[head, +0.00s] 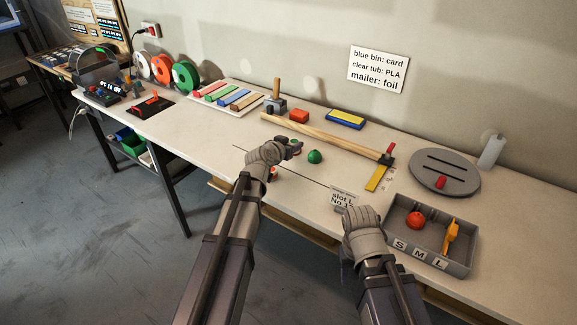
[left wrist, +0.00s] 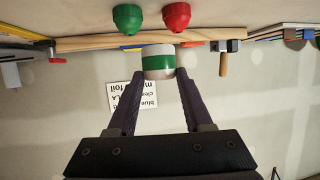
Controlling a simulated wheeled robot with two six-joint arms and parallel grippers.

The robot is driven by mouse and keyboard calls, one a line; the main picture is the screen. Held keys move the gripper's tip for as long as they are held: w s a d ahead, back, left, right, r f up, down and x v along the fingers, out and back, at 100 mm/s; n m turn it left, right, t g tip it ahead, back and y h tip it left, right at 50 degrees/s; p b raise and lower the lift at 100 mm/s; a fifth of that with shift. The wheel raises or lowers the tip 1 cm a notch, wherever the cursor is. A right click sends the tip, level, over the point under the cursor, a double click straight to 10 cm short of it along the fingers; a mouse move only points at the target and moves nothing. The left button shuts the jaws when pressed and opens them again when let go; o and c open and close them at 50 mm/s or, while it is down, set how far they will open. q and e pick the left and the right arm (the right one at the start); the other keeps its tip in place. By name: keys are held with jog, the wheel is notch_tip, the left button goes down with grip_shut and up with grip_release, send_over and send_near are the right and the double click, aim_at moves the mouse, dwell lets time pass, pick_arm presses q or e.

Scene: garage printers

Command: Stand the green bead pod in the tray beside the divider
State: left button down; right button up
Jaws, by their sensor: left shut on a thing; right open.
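My left gripper (head: 289,148) is over the middle of the bench. In the left wrist view its two fingers are shut on a short pale cylinder with a green band, which looks like the green bead pod (left wrist: 158,64). In the head view that pod is mostly hidden by the gripper. The grey tray (head: 398,205) is at the bench's right front, marked S, M and L. It holds an orange-red ball (head: 415,220) and an upright yellow-orange piece (head: 451,237); I cannot tell whether that piece is the divider. My right gripper (head: 347,208) is open, left of the tray.
A green knob-like piece (head: 314,157) and a red one (left wrist: 176,16) are near the left gripper. A long wooden bar (head: 325,137) with a red-handled clamp (head: 388,154) lies behind. A grey slotted disc (head: 444,172) is behind the tray. A printed card (head: 343,197) stands by the right gripper.

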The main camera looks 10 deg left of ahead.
pick_arm(q)
jog(key=shift+f+b, duration=3.25)
jog(key=shift+f, duration=0.6)
pick_arm(e)
notch_tip(320, 180, down, 8)
jog(key=shift+r, duration=0.15)
pick_arm(q)
jog(key=shift+f, duration=0.2)
jog(key=shift+c, duration=1.5)
grip_release()
jog(key=shift+r, duration=0.1)
jog(key=shift+r, duration=0.15)
jog(key=p+v, duration=0.4)
jog(key=v, duration=0.8)
jog(key=shift+p, duration=0.3)
pick_arm(e)
notch_tip(320, 180, up, 5)
jog(key=shift+f, duration=0.2)
